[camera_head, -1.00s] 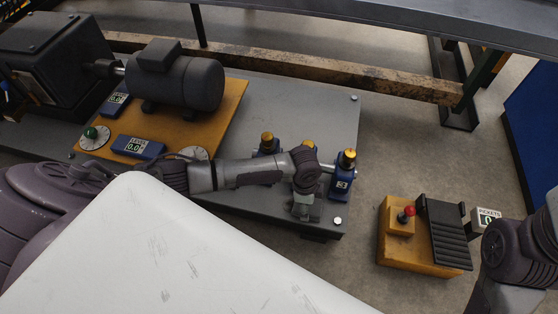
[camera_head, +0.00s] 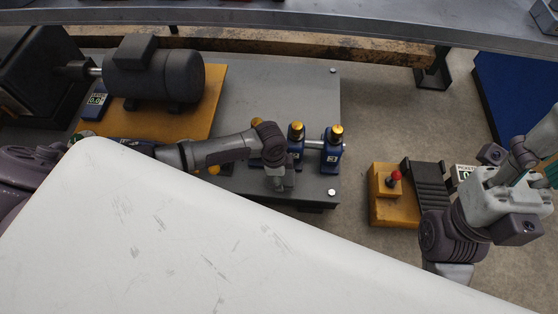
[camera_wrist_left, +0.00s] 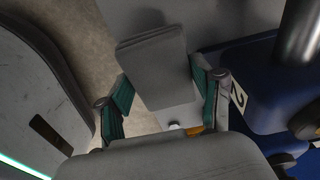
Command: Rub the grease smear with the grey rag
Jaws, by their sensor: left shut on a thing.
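My left gripper (camera_head: 279,182) is low over the front of the grey metal plate (camera_head: 315,95), just in front of the blue bearing blocks (camera_head: 333,152). In the left wrist view its green-padded fingers (camera_wrist_left: 165,95) are shut on a grey, folded-looking piece, the grey rag (camera_wrist_left: 155,62). Blue block number 2 (camera_wrist_left: 250,90) is close on the right there. I cannot make out a grease smear in either view, nor whether the rag touches the plate. My right arm (camera_head: 495,205) is at the right; its fingers do not show clearly.
A dark motor (camera_head: 155,75) sits on an orange base (camera_head: 212,100) at the left of the plate. A steel beam (camera_head: 300,18) crosses the top.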

